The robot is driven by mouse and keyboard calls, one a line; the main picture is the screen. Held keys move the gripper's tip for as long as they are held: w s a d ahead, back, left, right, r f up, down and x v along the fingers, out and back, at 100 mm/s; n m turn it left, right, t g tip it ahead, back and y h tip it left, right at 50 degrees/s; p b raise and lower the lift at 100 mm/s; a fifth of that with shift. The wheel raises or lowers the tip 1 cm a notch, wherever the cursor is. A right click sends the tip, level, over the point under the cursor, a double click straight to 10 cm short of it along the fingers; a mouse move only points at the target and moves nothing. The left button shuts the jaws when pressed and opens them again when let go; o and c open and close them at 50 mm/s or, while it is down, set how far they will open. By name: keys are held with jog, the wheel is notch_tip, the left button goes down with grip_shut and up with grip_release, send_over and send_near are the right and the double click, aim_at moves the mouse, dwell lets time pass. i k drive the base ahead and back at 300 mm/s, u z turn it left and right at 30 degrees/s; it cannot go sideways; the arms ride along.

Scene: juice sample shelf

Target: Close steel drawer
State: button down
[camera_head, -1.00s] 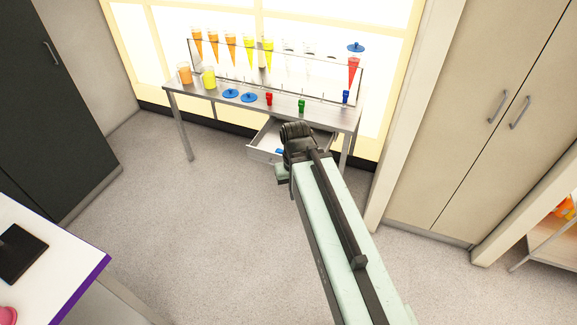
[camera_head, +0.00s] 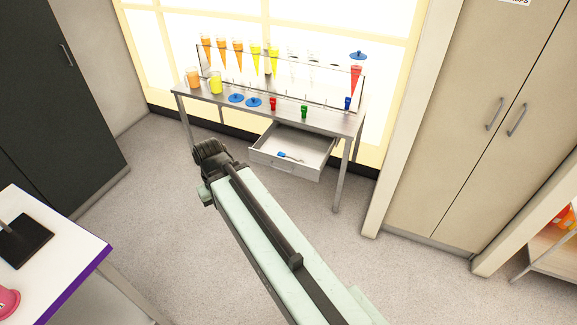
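The steel drawer (camera_head: 289,168) under the steel table (camera_head: 325,122) is pulled out and open. A small blue-ended item lies inside it. A handle shows on its front. My gripper (camera_head: 209,150) is at the end of my arm, to the left of the drawer's front and apart from it in the picture. Its fingers are hard to make out, so I cannot tell if it is open or shut.
Juice cones stand in a clear rack on the table, with orange and yellow cups (camera_head: 215,83) and blue lids (camera_head: 254,103) in front. A white table (camera_head: 62,235) is at lower left, cabinets (camera_head: 480,110) at right. The grey floor between is clear.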

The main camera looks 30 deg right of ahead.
aim_at(315, 148)
jog(key=u, duration=0.1)
jog(key=i, duration=1)
jog(key=z, duration=0.1)
